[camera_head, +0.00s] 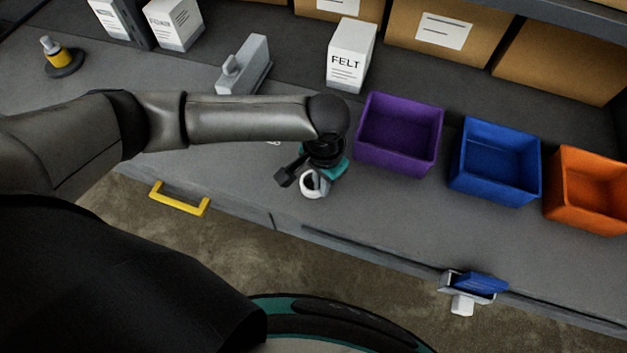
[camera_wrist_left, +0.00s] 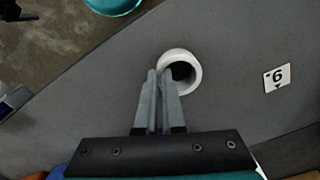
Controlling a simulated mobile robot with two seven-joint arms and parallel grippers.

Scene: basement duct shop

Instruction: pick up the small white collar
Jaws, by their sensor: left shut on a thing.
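The small white collar (camera_head: 319,193) is a short round ring with a dark opening. It is at the workbench's front part, just below my left gripper (camera_head: 311,177) in the head view. In the left wrist view the collar (camera_wrist_left: 197,77) is at the tips of my left gripper's fingers (camera_wrist_left: 163,76). The fingers are close together and shut on the near left part of its rim. I cannot tell whether the collar touches the bench or is slightly above it. My right gripper is not in view.
A purple bin (camera_head: 372,151), a blue bin (camera_head: 485,188) and an orange bin (camera_head: 582,215) stand right of the gripper. A white FELT box (camera_head: 347,70) and a grey block tool (camera_head: 248,68) stand behind. A yellow handle (camera_head: 180,203) juts from the bench front.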

